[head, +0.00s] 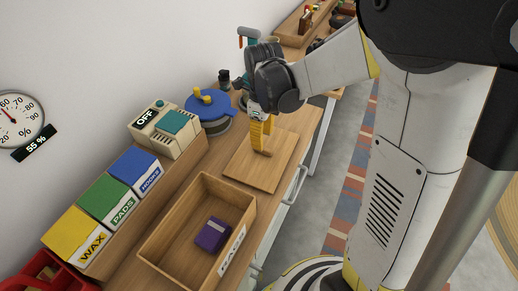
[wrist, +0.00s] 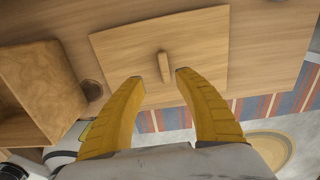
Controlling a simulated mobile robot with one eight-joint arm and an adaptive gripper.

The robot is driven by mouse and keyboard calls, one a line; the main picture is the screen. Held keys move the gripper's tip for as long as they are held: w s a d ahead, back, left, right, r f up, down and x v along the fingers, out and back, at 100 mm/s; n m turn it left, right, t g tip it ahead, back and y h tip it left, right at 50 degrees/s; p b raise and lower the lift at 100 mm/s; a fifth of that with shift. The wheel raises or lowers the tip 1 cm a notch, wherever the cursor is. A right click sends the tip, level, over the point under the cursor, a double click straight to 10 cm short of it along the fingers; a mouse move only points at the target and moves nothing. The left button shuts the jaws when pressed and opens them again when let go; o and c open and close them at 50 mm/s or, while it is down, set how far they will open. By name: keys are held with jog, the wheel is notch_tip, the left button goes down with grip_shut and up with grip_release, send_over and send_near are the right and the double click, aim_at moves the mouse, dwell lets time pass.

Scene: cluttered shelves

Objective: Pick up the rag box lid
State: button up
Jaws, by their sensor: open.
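The rag box lid (head: 262,172) is a flat square wooden board lying on the wooden counter beside the open rag box (head: 160,262). In the wrist view the lid (wrist: 120,45) carries a small upright wooden handle (wrist: 164,67) near its middle. My gripper (head: 263,136) points down over the lid in the head view. In the wrist view its two yellow fingers are apart, with the handle between or just beyond the fingertips (wrist: 159,76). Whether a finger touches the handle cannot be told. The gripper partly hides the handle in the head view.
A purple packet (head: 212,233) lies in the rag box. Yellow, green and blue boxes (head: 105,205) line the wall side. A beige device marked OFF (head: 165,130) and a blue-lidded round container (head: 208,108) stand behind. The floor lies right of the counter.

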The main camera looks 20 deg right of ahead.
aim_at(264, 149)
jog(key=f+b, duration=0.1)
jog(key=f, duration=0.1)
jog(key=f+b, duration=0.1)
jog(key=f, duration=0.1)
jog(key=f+b, duration=0.1)
jog(key=f, duration=0.1)
jog(key=shift+w+d+f, duration=0.3)
jog(key=shift+f, duration=0.05)
jog(key=shift+r, duration=0.1)
grip_shut()
